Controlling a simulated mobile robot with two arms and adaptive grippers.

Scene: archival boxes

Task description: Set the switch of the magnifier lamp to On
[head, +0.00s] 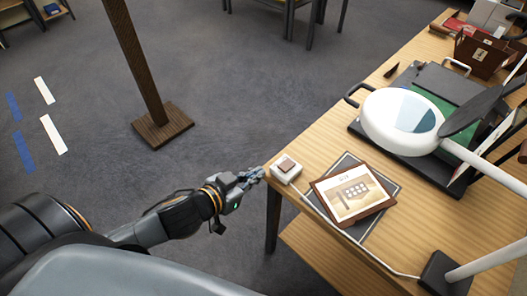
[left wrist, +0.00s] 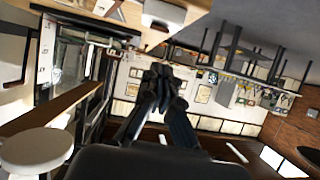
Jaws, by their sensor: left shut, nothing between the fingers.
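The magnifier lamp has a round white head (head: 385,118) with a bluish lens, a white arm and a dark base (head: 444,276) on the wooden table. Its switch (head: 286,168), a small white box with a brown rocker, sits at the table's left corner, with a pale cable running towards the base. I cannot read the rocker's setting. My left gripper (head: 255,175) is shut and empty, just left of the switch at the table edge; I cannot tell whether it touches. The gripper also shows in the left wrist view (left wrist: 163,85). My right gripper is not in view.
A framed picture (head: 352,192) lies on a dark mat right of the switch. A dark tray (head: 400,160) with a green sheet lies under the lamp head. A brown box (head: 482,52) stands farther back.

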